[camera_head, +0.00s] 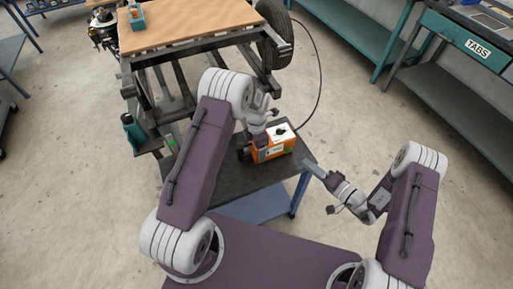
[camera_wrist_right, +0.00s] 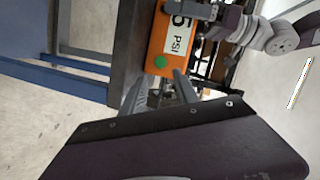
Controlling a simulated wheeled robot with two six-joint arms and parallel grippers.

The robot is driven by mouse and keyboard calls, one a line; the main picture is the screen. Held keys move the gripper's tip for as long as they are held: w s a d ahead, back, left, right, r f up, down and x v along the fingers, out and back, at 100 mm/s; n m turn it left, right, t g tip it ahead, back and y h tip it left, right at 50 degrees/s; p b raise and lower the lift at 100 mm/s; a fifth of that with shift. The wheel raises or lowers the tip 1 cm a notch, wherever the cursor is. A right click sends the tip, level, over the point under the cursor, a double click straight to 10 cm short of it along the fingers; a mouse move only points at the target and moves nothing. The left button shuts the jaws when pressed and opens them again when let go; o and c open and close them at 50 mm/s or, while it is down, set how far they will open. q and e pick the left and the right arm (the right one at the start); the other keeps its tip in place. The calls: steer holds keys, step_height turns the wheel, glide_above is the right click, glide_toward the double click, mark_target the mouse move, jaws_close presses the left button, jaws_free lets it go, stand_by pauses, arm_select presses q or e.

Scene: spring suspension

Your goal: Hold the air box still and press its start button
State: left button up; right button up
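The orange air box (camera_head: 270,155) stands on a dark cart top, with a white panel and black knob on top. In the right wrist view its orange face (camera_wrist_right: 157,45) carries a white "5 PSI" label and a round green button (camera_wrist_right: 160,62). My left gripper (camera_head: 258,136) is at the box's left end, touching or very close to it; its fingers are mostly hidden. My right gripper (camera_head: 312,167) is to the right of the box, apart from it. In its wrist view the two fingers (camera_wrist_right: 160,82) are spread and empty, pointing toward the button face.
The dark cart top (camera_head: 238,186) has bare room in front of the box. A black hose (camera_head: 319,85) curves down behind it. A metal frame with a wooden board (camera_head: 185,22) and a tire (camera_head: 272,35) stand behind. A teal bottle (camera_head: 132,130) is at left.

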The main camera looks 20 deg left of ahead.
jaws_close()
stand_by(1.7)
